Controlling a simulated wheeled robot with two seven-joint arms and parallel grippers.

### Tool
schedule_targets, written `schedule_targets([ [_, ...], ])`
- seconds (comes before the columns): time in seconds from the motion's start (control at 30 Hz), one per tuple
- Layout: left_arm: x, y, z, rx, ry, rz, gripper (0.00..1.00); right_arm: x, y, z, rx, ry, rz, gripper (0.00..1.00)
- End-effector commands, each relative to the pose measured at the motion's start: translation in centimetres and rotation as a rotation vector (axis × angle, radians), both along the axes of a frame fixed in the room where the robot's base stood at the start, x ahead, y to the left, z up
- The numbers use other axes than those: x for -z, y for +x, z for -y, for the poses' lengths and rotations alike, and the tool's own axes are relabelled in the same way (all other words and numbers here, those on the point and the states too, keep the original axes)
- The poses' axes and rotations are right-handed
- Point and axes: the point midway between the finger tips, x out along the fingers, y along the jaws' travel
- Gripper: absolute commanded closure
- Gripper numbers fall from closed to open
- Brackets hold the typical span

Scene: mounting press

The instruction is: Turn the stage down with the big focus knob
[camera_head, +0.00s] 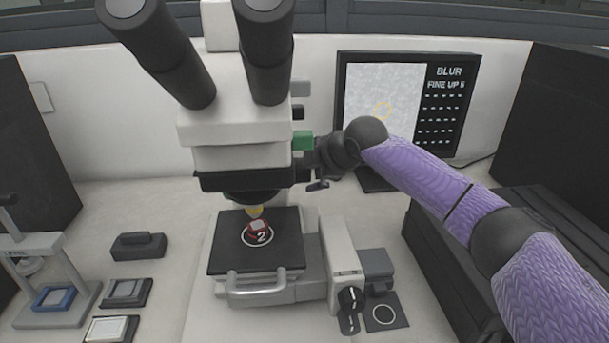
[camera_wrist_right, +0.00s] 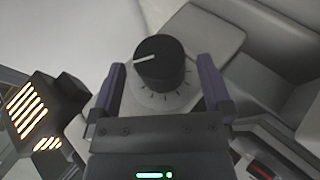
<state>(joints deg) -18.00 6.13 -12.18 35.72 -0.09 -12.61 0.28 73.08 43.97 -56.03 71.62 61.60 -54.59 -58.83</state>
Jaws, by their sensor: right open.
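In the head view the microscope has a black stage (camera_head: 226,257) bearing a small red-sided piece (camera_head: 258,226) and a round mark with a "2". A black knob with a white pointer line (camera_head: 350,298) stands at the lower right of its base. My right gripper (camera_head: 317,182) is beside the microscope's upper body, small and partly hidden. In the right wrist view a black knob with a white pointer (camera_wrist_right: 160,62) sits on a pale plate with tick marks. The open purple fingers (camera_wrist_right: 161,80) are on either side of it, with gaps showing. My left gripper is not in view.
A monitor (camera_head: 450,105) reads "BLUR" and "FINE UP 5". A green block (camera_head: 303,141) is beside my right wrist. Eyepieces (camera_head: 265,50) rise above the stage. Small trays (camera_head: 125,292) and a hand press (camera_head: 45,260) stand at left. A dark case (camera_head: 440,260) is at right.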

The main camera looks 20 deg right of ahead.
Motion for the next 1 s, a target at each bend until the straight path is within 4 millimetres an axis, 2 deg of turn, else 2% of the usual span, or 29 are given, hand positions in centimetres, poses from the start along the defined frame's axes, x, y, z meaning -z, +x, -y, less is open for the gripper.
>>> schedule_targets([
  [0.03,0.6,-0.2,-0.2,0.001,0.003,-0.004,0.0,0.8,0.6,-0.2,0.001,0.002,-0.002,0.0],
  [0.17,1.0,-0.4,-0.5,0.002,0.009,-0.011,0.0,1.6,1.6,-0.4,0.0,0.001,-0.001,0.0],
  [0.53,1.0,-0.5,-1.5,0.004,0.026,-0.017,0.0,1.8,2.1,-0.5,0.001,0.0,0.002,0.02],
  [0.9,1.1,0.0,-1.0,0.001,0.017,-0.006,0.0,1.8,2.1,-0.5,0.001,0.001,0.001,0.8],
  [0.93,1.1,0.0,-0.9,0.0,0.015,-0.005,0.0,1.8,2.1,-0.5,0.001,0.001,0.001,0.86],
  [1.0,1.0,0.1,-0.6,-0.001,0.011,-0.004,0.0,1.8,2.1,-0.5,0.001,-0.001,0.007,0.86],
])
